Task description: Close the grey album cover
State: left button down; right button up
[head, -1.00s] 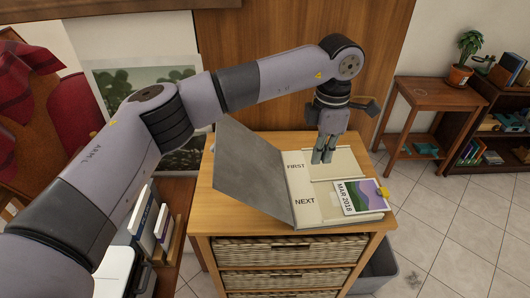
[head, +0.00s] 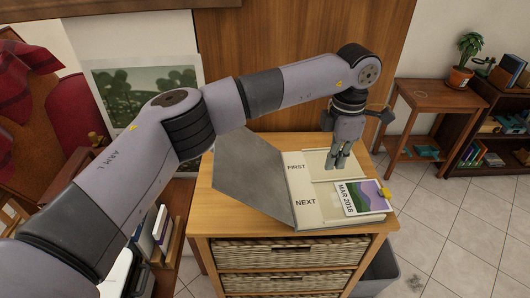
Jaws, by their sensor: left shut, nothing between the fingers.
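The grey album cover (head: 248,180) stands open to the left of the album, tilted up from the cabinet top. The album page (head: 308,208) is cream, with the printed words FIRST and NEXT. A card (head: 361,197) reading MAR 2018, with a purple and green picture, lies by NEXT at the lower right of the page. My left gripper (head: 339,168) is shut and empty, pointing down over the upper part of the page, right of FIRST. Whether it touches the page I cannot tell. My right gripper is not in view.
The album lies on a wooden cabinet (head: 214,229) with wicker drawers (head: 285,252). Books (head: 155,229) stand at the left. A grey bin (head: 378,270) is at the lower right. A side table (head: 440,103) with a plant stands further right, beyond open floor.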

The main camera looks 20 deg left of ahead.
aim_at(340, 193)
pick_arm(q)
jog(key=shift+w+d+f+b, duration=0.2)
jog(key=shift+d+f+b, duration=0.3)
jog(key=shift+f, duration=0.2)
jog(key=shift+w+d+f+b, duration=0.2)
jog(key=shift+d+f+b, duration=0.15)
jog(key=shift+d+f, duration=0.3)
jog(key=shift+a+f, duration=0.1)
jog(key=shift+f, duration=0.05)
jog(key=shift+w+d+f+b, duration=0.1)
jog(key=shift+d+f+b, duration=0.15)
jog(key=shift+f+b, duration=0.3)
jog(key=shift+w+d+f+b, duration=0.1)
jog(key=shift+d+f+b, duration=0.2)
jog(key=shift+f, duration=0.4)
jog(key=shift+w+d+f, duration=0.1)
jog(key=shift+d+f, duration=0.05)
jog(key=shift+f, duration=0.2)
jog(key=shift+f+b, duration=1.6)
jog(key=shift+f, duration=0.35)
